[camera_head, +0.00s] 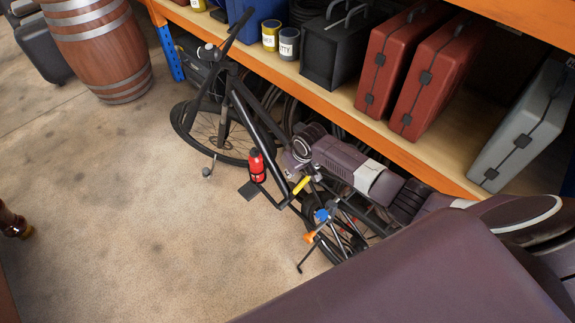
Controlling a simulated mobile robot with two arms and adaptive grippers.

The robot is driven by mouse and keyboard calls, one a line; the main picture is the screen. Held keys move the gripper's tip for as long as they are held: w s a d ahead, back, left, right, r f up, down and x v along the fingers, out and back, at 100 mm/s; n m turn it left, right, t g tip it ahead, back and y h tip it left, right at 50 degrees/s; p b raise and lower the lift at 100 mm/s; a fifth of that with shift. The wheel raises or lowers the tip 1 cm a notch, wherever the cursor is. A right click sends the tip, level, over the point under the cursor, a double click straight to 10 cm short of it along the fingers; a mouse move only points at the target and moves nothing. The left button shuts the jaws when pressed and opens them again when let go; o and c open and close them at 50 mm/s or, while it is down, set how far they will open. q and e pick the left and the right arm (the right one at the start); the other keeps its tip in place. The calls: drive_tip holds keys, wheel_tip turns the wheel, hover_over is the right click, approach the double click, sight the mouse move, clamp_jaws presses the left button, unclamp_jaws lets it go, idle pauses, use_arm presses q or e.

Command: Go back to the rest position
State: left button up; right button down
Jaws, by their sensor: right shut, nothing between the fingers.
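My right arm reaches in from the lower right, its purple-brown links stretched over the bicycle. My right gripper (303,181) is at the end of this arm, small and dark against the bicycle frame. It is shut and empty. Its fingertips are hard to make out against the dark parts behind. I cannot tell whether it touches the bicycle. My left gripper is not in view.
A dark bicycle (237,105) with a red bottle (257,165) stands before an orange-edged shelf (335,103). The shelf holds red cases (396,50), a grey case (522,128), a black box (335,50) and tins (289,43). A barrel (98,45) stands upper left.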

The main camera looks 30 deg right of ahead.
drive_tip(key=s+f+g+b, duration=0.1)
drive_tip(key=s+f+b, duration=0.3)
drive_tip(key=s+f, duration=0.9)
drive_tip(key=s+f+b, duration=0.5)
drive_tip(key=s+f, duration=0.3)
drive_tip(key=f, duration=0.8)
drive_tip(key=s+a+f+b, duration=0.1)
drive_tip(key=s+f, duration=0.4)
drive_tip(key=s, duration=0.5)
drive_tip(key=s+a+f+g+b, duration=0.1)
drive_tip(key=s+a+f+b, duration=0.1)
drive_tip(key=s+f, duration=0.3)
drive_tip(key=s+a+f+b, duration=0.2)
drive_tip(key=s+f, duration=0.3)
drive_tip(key=s, duration=0.9)
drive_tip(key=shift+s+f+n+g+h, duration=0.15)
drive_tip(key=shift+s+n+g+h, duration=0.15)
drive_tip(key=shift+n+g, duration=0.1)
